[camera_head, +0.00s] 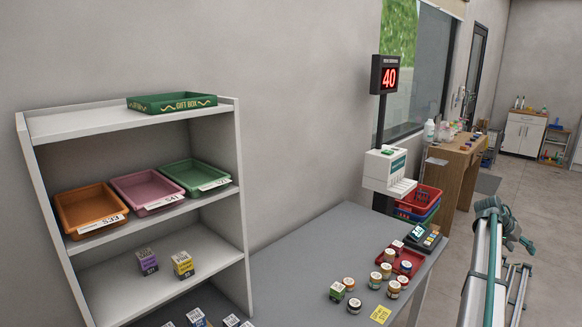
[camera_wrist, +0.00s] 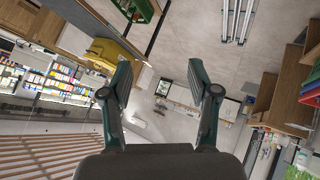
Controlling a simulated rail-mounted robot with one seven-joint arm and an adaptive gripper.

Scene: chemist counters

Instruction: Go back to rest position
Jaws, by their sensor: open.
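My gripper (camera_wrist: 163,85) shows in the wrist view with its two fingers wide apart. It is open, and nothing is between the fingers. Beyond them the wrist view shows the room at a tilt, with the floor and shelves far off. In the head view, part of my arm shows at the right, over the floor beside the counter. The gripper's fingers cannot be made out in the head view.
The grey counter (camera_head: 290,262) carries several small jars, a red tray (camera_head: 418,263) and a card terminal (camera_head: 422,236). Open floor (camera_head: 535,215) lies at the right.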

